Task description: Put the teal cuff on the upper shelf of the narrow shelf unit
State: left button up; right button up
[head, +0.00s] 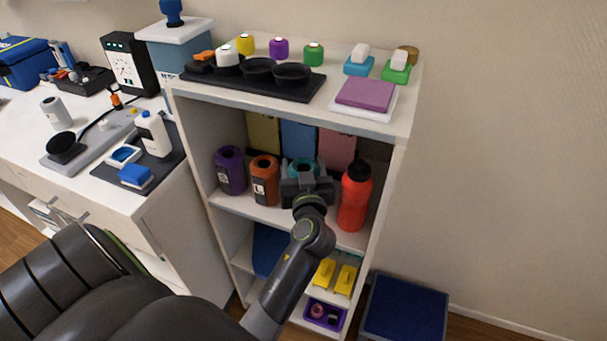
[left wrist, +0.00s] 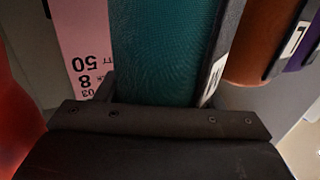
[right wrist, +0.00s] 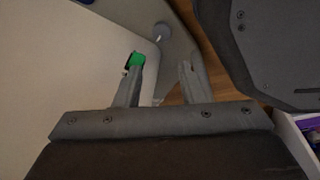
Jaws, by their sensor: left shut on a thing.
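The teal cuff (head: 302,168) is in the upper compartment of the narrow shelf unit (head: 398,180), between an orange cuff (head: 264,181) and a red bottle (head: 354,200). My left gripper (head: 307,184) reaches in from the front and covers the cuff's lower part. In the left wrist view the teal cuff (left wrist: 165,45) fills the space between the fingers, which are shut on it. Whether its base touches the upper shelf (head: 245,208) is hidden. My right gripper (right wrist: 161,75) is open and empty in the right wrist view, away from the shelf.
A purple cuff (head: 230,171) stands left of the orange one. Upright coloured folders (head: 337,147) stand behind. The unit's top holds a black tray (head: 262,82) and small items. Yellow things (head: 335,275) and a purple bin (head: 325,315) sit lower. A blue-topped box (head: 405,305) stands right.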

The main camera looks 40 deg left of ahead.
pick_arm(q)
notch_tip(320, 180, down, 2)
jog(key=shift+f+b, duration=0.15)
jog(key=shift+b, duration=0.15)
jog(key=o, duration=0.8)
